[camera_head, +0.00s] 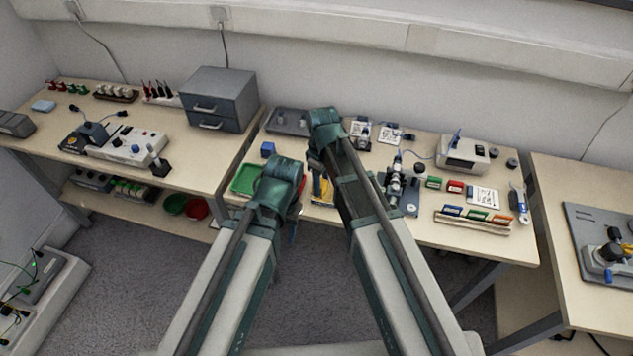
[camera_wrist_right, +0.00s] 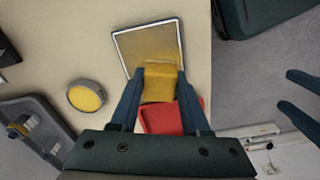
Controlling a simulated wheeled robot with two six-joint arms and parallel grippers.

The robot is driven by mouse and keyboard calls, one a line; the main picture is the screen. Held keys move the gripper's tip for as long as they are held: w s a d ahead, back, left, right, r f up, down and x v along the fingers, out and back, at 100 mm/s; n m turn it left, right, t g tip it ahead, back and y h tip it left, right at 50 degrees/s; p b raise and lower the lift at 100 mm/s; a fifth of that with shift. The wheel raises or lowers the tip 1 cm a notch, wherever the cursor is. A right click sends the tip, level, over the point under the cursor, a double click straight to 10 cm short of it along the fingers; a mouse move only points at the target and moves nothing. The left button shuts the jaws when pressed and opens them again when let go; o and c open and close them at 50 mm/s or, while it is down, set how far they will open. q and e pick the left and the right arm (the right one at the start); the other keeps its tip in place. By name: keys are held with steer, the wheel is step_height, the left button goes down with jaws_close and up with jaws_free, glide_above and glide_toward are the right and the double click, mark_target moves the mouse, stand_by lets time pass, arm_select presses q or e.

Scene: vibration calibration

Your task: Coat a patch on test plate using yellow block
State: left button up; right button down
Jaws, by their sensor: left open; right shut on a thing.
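My right gripper (camera_wrist_right: 158,88) is shut on the yellow block (camera_wrist_right: 160,80) in the right wrist view. The block is over the lower part of the square test plate (camera_wrist_right: 121,45), which has a pale rim and a yellow-ochre face. I cannot tell whether block and plate touch. In the head view my right gripper (camera_head: 316,185) reaches down at the middle table's front, and the arms mostly hide plate and block. My left gripper (camera_head: 293,228) is open and empty by the front edge; its fingers also show at the right of the wrist view (camera_wrist_right: 284,90).
A red tray or dish (camera_wrist_right: 172,119) lies below the block in the wrist view. A round tin with a yellow top (camera_wrist_right: 85,97) and a grey tray (camera_wrist_right: 30,110) are to the left. A green tray (camera_head: 246,179) and blue block (camera_head: 268,149) sit left of my grippers.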

steer(key=shift+s+d, duration=0.2)
steer(key=shift+d, duration=0.4)
steer(key=shift+s+d, duration=0.15)
steer(key=shift+d, duration=0.4)
steer(key=shift+s+d, duration=0.3)
steer(key=shift+d, duration=0.65)
steer(key=shift+s+d, duration=0.3)
steer(key=shift+d, duration=0.6)
step_height(320, 180, up, 6)
steer(key=p, duration=0.6)
